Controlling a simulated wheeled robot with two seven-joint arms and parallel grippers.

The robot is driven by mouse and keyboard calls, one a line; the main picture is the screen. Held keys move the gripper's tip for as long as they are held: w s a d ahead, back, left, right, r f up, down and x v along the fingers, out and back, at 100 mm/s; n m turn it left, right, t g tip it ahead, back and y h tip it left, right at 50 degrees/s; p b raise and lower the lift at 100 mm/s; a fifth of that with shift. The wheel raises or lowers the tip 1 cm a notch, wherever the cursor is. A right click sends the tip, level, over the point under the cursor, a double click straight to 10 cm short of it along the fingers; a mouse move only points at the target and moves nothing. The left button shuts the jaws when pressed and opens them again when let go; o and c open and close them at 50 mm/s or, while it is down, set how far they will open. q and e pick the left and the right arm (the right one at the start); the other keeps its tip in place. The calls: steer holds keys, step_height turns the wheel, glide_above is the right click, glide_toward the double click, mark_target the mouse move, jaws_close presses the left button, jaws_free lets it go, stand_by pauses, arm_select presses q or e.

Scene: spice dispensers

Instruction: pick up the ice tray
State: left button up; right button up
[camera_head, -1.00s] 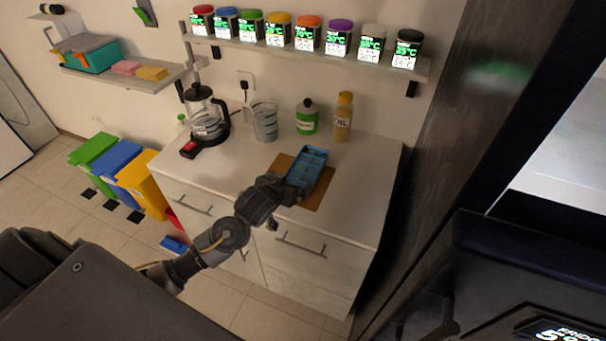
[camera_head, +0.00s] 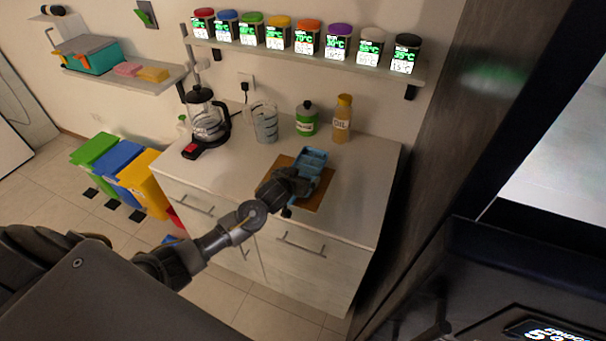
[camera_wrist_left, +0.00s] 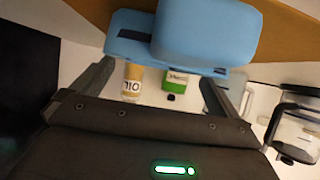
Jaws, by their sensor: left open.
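The blue ice tray (camera_head: 313,158) lies on a brown board (camera_head: 322,190) on the white counter; its near part is hidden behind my left gripper. My left gripper (camera_head: 302,182) is over the near part of the tray, coming from the left. In the left wrist view the tray (camera_wrist_left: 205,35) fills the top middle, in front of the two spread fingers (camera_wrist_left: 155,80). The fingers are open, with no tray clearly between them; whether they touch it I cannot tell. My right gripper is not in view.
Behind the tray stand an oil bottle (camera_head: 342,118), a green jar (camera_head: 306,119) and a clear jug (camera_head: 264,122). A glass kettle (camera_head: 205,118) is further left. A shelf (camera_head: 300,52) of spice dispensers hangs above. The counter's right part is clear.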

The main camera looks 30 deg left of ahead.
arm_select(q)
steer(key=shift+x, duration=1.25)
steer(key=shift+c, duration=0.3)
steer(key=shift+r, duration=0.1)
steer(key=c, duration=0.9)
steer(key=shift+r, duration=0.15)
steer(key=shift+r, duration=1.45)
steer(key=s+d+r, duration=0.7)
steer(key=s+r, duration=0.2)
steer(key=s, duration=0.2)
steer(key=shift+s+d+r+p, duration=0.3)
steer(key=shift+d+r+p, duration=0.1)
